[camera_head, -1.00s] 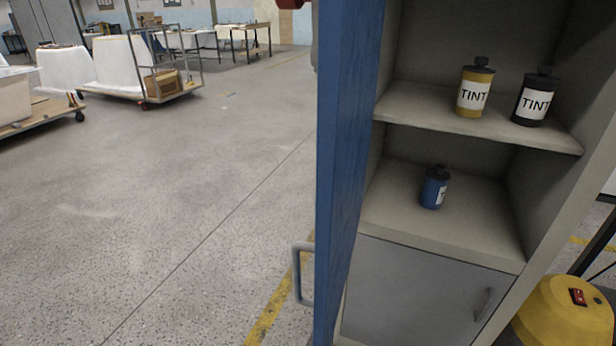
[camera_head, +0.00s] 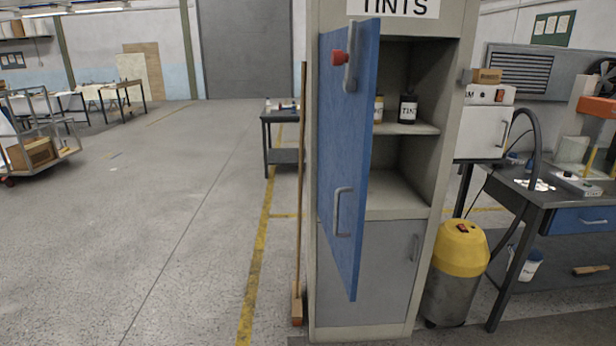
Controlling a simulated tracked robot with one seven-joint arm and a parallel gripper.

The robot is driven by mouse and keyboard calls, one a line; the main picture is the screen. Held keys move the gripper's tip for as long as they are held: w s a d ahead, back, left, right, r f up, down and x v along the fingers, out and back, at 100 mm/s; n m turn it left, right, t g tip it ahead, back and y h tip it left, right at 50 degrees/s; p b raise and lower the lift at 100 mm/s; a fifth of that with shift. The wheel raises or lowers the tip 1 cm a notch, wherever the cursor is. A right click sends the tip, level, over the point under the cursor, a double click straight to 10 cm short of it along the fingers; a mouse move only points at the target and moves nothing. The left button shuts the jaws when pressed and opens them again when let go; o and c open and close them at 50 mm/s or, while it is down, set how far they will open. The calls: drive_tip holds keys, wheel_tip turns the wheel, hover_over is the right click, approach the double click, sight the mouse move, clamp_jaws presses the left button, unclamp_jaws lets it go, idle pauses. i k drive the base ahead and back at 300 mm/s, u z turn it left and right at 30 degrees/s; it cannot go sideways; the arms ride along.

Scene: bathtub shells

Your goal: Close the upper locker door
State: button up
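The upper locker door (camera_head: 345,150) is blue and stands open, swung out toward me from the left side of the locker. It has a grey handle (camera_head: 342,212) low down, and a red knob (camera_head: 339,58) beside another grey bar near its top. The locker (camera_head: 438,168) is a tall grey cabinet with a TINTS sign (camera_head: 393,7). Its upper compartment shows a black tint bottle (camera_head: 408,109) and a partly hidden yellow one (camera_head: 378,109) on a shelf. The lower grey door (camera_head: 375,265) is shut. My gripper is not in view.
A broom (camera_head: 299,200) leans along the locker's left side. A yellow-topped vacuum (camera_head: 456,270) stands close on its right, next to a workbench (camera_head: 545,192). A small dark table (camera_head: 281,128) stands behind.

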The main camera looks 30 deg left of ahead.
sight(345, 121)
drive_tip(key=k, duration=0.7)
drive_tip(key=u, duration=1.2)
drive_tip(key=i, duration=1)
drive_tip(key=z, duration=0.15)
drive_tip(key=k, duration=0.55)
drive_tip(key=u, duration=0.15)
